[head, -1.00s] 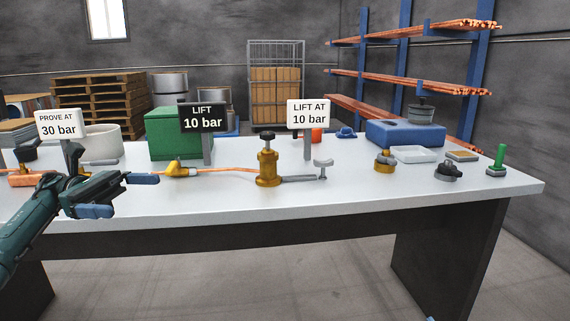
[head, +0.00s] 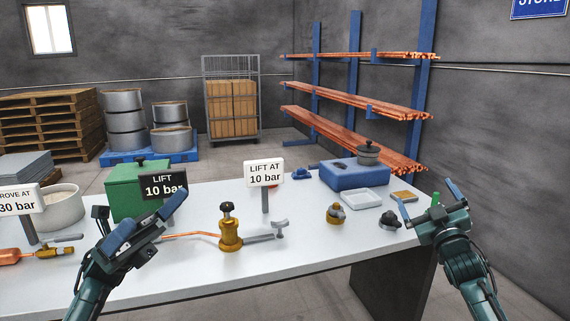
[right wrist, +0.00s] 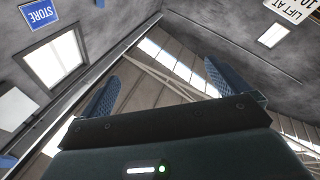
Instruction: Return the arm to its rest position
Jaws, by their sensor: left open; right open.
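My left gripper (head: 148,222) is in the head view at the left, open, with nothing seen between its fingers. It is raised in front of the bench and covers part of the copper line and the green box behind it. My right gripper (head: 420,206) is at the right end of the bench in the head view, open and empty. In the right wrist view its two blue fingers (right wrist: 158,88) stand apart and point up at walls and roof, with no object between them.
The white bench (head: 300,255) carries a brass valve (head: 230,230), a grey lever, a green box (head: 122,190), a blue case (head: 350,175), a white tray (head: 361,201) and small fittings (head: 337,214). Sign boards stand on posts. The bench's front strip is clear between my arms.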

